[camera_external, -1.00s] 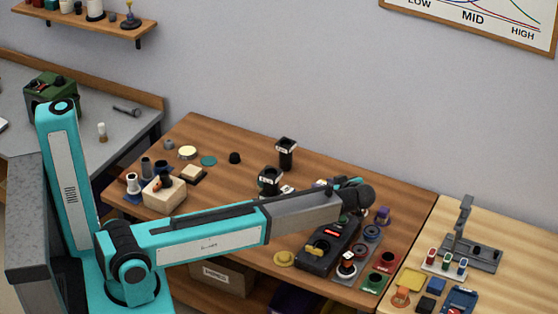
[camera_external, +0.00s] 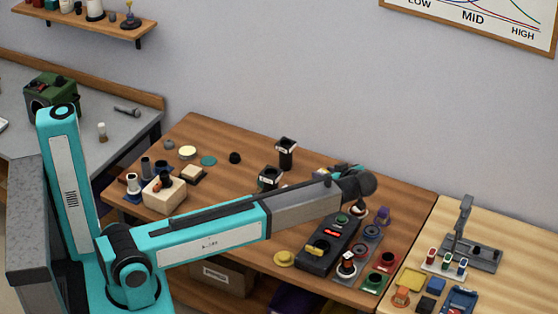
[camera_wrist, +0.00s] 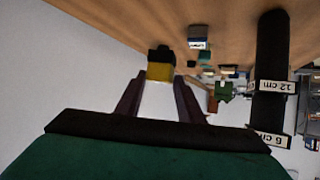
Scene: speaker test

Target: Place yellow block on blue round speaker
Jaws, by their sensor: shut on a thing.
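In the wrist view, my gripper (camera_wrist: 160,77) has its two dark fingers on either side of a yellow block (camera_wrist: 159,72) and is shut on it. A black thing (camera_wrist: 161,53) shows just beyond the block; I cannot tell if they touch. In the external view, the end of my arm (camera_external: 358,184) is above the back of the brown table's right part. The fingers and block are hidden there. A dark bluish round piece (camera_external: 371,233) on the right may be the blue round speaker, but I cannot tell for sure.
A long black device (camera_external: 326,246) lies below my arm's end. Black labelled tubes (camera_external: 286,152) stand at the table's back; the tall tube (camera_wrist: 271,75) is right of my fingers in the wrist view. A yellow disc (camera_external: 284,258) lies near the front edge.

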